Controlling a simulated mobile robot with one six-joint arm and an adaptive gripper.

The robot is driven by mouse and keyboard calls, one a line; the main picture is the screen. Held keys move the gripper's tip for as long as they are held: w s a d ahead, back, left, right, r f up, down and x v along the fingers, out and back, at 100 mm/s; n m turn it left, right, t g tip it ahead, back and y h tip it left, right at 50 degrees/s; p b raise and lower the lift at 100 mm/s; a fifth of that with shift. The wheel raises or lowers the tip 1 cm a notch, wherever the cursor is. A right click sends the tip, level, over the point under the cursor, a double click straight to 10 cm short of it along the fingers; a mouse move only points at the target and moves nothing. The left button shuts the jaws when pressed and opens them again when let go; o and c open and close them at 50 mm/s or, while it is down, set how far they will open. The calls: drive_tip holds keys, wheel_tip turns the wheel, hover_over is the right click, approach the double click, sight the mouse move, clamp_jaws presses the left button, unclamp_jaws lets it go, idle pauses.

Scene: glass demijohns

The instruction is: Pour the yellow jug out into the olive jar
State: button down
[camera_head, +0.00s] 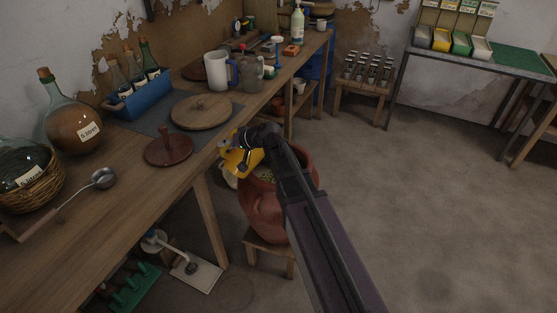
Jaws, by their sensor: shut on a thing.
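The olive jar (262,208) is a big reddish-brown clay jar on a low wooden stool beside the workbench. Green contents show in its mouth, partly hidden by my arm. The yellow jug (238,160) is at the upper left of the jar's mouth, by the bench's edge, and looks tilted. My gripper (246,146) is shut on the jug, at the end of my dark arm, which comes from the lower right. The exact grip is too small to make out. I cannot tell whether anything flows from the jug.
The wooden workbench (100,205) fills the left, with a ladle (102,179), demijohns, a round wooden lid (201,111), a reddish-brown lid (169,150) and a white jug (217,70). A stool with small bottles (369,69) stands behind. The floor to the right is clear.

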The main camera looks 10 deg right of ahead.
drive_tip(key=shift+s+a+f+n+h, duration=0.3)
drive_tip(key=shift+a+f+n+h, duration=0.25)
drive_tip(key=shift+a+h, duration=0.2)
drive_tip(key=s+a+f+n+t+h+b, duration=0.1)
drive_tip(key=a+f+n+h+b, duration=0.2)
drive_tip(key=f, duration=0.4)
drive_tip(key=shift+s+a+t+h+b, duration=0.4)
drive_tip(key=shift+a+h+b, duration=0.55)
drive_tip(key=shift+h, duration=0.4)
drive_tip(key=shift+n, duration=0.25)
